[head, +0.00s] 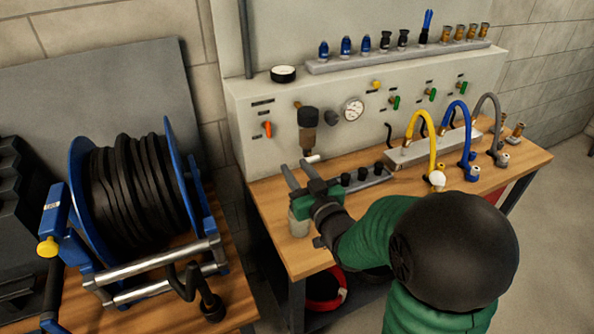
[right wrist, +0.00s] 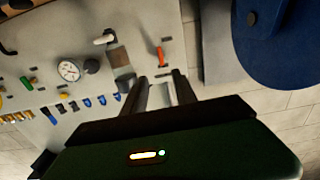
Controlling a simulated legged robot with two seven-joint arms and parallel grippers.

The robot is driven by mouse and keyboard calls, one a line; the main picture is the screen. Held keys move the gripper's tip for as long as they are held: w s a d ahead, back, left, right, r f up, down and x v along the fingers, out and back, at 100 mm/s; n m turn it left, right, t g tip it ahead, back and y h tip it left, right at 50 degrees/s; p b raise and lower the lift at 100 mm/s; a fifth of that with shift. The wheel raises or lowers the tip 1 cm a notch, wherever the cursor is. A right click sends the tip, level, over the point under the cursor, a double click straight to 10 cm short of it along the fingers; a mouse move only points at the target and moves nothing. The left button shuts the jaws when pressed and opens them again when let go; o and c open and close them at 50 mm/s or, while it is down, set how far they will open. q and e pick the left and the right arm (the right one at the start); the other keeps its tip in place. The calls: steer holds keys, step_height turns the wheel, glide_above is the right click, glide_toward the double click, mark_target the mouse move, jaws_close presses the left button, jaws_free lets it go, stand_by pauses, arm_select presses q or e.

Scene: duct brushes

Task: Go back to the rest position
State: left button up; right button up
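My right gripper (head: 294,168) is over the left part of the wooden bench, in front of the grey panel. Its two fingers are spread apart, with no object seen held between them. The right wrist view also shows the gripper (right wrist: 162,82) with its fingers apart, facing the panel. Part of a pale grey jar-like object (head: 299,224) shows just below the gripper on the bench; the gripper partly hides it. My left gripper is not in view.
The panel (head: 262,105) carries a gauge (head: 353,110) and a filter unit (head: 308,129). A rail (head: 340,62) holds several fittings. Yellow (head: 411,130), blue and grey hoses stand at right. A hose reel (head: 135,190) stands left. Open floor lies at right.

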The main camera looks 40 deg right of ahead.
stand_by(0.4)
steer(key=s+a+f+n+g+y+p, duration=0.1)
steer(key=s+a+f+g+y+p, duration=0.25)
steer(key=a+f+g+p, duration=0.4)
steer(key=s+a+f+g, duration=0.2)
steer(key=s+a+g, duration=0.1)
steer(key=s+a, duration=0.2)
steer(key=s+a+f+n+g, duration=0.1)
steer(key=s+a+f+g, duration=0.2)
steer(key=s, duration=0.4)
steer(key=shift+a+f+n+g+y, duration=0.4)
steer(key=shift+a+g, duration=0.25)
steer(key=shift+a, duration=0.5)
steer(key=shift+d, duration=0.1)
